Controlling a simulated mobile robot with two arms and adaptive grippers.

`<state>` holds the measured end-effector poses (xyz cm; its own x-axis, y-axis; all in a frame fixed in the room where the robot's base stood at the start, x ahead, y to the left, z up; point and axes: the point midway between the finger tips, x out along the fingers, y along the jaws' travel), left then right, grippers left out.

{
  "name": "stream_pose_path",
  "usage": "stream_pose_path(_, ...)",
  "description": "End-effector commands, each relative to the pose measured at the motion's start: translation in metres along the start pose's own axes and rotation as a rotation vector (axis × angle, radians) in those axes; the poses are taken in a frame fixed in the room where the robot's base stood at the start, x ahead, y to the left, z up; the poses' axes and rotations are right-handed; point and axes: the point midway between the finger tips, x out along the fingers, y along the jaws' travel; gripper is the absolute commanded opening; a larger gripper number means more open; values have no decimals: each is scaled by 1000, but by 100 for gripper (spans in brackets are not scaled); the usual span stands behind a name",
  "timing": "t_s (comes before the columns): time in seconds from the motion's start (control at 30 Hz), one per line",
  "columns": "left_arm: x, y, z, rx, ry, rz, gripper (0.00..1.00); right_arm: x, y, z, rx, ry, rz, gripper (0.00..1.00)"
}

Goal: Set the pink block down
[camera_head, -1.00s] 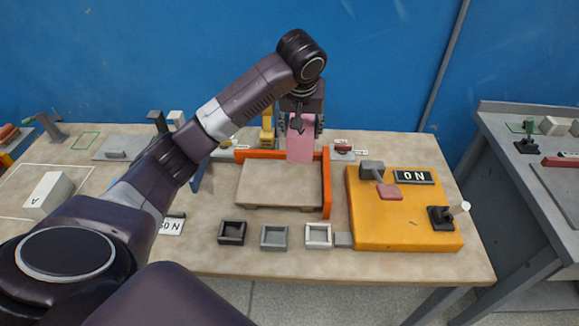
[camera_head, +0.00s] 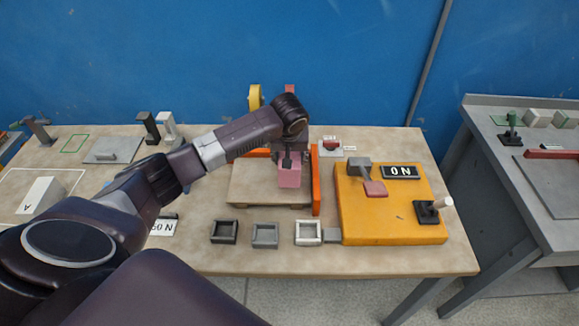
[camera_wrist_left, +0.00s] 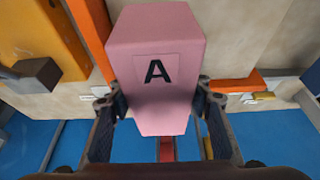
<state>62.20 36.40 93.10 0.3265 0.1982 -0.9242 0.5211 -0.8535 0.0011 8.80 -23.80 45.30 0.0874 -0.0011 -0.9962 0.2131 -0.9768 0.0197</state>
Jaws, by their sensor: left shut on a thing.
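The pink block (camera_head: 290,177) is in my left gripper (camera_head: 291,162), over the right part of the beige board (camera_head: 250,187) inside the orange frame (camera_head: 316,181). The left wrist view shows the pink block (camera_wrist_left: 155,40) between the two dark fingers of the left gripper (camera_wrist_left: 158,98), with a black letter A on one face. The gripper is shut on it. I cannot tell whether the block's underside touches the board. My right gripper is not in view.
An orange-yellow panel (camera_head: 385,225) with a lever and an "ON" sign (camera_head: 401,172) stands right of the frame. Black (camera_head: 224,231), grey (camera_head: 265,235) and white (camera_head: 308,232) square trays line the front. A white block (camera_head: 42,196) lies far left.

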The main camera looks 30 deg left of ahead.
Motion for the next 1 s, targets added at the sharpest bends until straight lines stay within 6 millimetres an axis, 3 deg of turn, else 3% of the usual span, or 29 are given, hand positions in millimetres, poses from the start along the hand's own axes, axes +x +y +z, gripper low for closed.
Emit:
stream_pose_path(0.33, 36, 0, 14, -1, 2, -1, 0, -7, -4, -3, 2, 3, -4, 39)
stream_pose_path(0.73, 42, 0, 17, -1, 3, 1, 0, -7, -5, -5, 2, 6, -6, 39)
stream_pose_path(0.77, 43, 0, 18, 0, 0, -1, 48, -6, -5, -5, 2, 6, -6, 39)
stream_pose_path(0.9, 43, 0, 18, 0, 0, -1, 63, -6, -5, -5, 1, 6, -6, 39)
stream_pose_path(1.0, 43, 0, 18, 0, 0, -1, 63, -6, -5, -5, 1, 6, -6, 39)
